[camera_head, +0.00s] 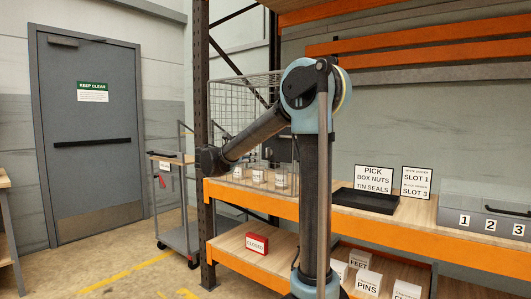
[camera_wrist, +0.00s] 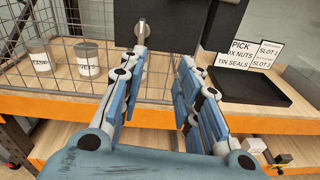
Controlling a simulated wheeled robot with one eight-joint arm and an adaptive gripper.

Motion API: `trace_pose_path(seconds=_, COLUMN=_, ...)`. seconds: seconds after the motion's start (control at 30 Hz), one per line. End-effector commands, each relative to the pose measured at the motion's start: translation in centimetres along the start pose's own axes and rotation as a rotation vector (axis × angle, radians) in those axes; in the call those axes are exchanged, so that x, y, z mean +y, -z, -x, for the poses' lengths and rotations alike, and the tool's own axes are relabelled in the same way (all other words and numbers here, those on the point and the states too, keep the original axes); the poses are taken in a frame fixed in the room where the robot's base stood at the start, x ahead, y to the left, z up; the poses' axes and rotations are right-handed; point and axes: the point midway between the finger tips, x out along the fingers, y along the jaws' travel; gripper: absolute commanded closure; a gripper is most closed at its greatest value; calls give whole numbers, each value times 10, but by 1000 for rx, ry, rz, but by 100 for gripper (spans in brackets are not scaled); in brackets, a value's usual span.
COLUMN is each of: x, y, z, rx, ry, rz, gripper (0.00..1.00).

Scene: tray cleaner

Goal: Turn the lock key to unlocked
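A dark panel (camera_wrist: 185,22) hangs at the top middle of the wrist view. A small pale metal key or lever (camera_wrist: 142,29) is on its left part and points down. My gripper (camera_wrist: 163,57) is open, with its two blue fingers reaching toward the panel and a clear gap between them. The left fingertip overlaps the lower end of the key in the picture; I cannot tell whether they touch. The right fingertip is in front of the panel, to the right of the key. In the head view the key is not visible and my arm hides part of the scene.
A black tray (camera_head: 362,201) and sign cards (camera_head: 374,178) are to the right. A grey box numbered 1, 2, 3 (camera_head: 487,205) is farther right. A red "CLOSED" box (camera_head: 257,243) sits below.

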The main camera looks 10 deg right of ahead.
Motion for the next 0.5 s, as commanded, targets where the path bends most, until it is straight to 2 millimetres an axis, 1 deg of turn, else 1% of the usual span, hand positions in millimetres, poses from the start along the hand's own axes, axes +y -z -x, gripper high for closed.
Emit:
trace_pose_path(seconds=0.03, x=13, y=-2, z=4, rx=-25, ry=-14, rz=32, gripper=69)
trace_pose_path(seconds=0.1, x=25, y=-6, z=8, rx=-53, ry=-25, rz=67, gripper=69)
trace_pose_path(seconds=0.2, x=33, y=-9, z=10, rx=-75, ry=-32, rz=95, gripper=69)
trace_pose_path(seconds=0.27, x=35, y=-10, z=9, rx=-79, ry=-33, rz=100, gripper=69)
trace_pose_path(seconds=0.37, x=35, y=-10, z=1, rx=-80, ry=-31, rz=101, gripper=69)
trace_pose_path(seconds=0.5, x=35, y=-12, z=-18, rx=-79, ry=-30, rz=100, gripper=69)
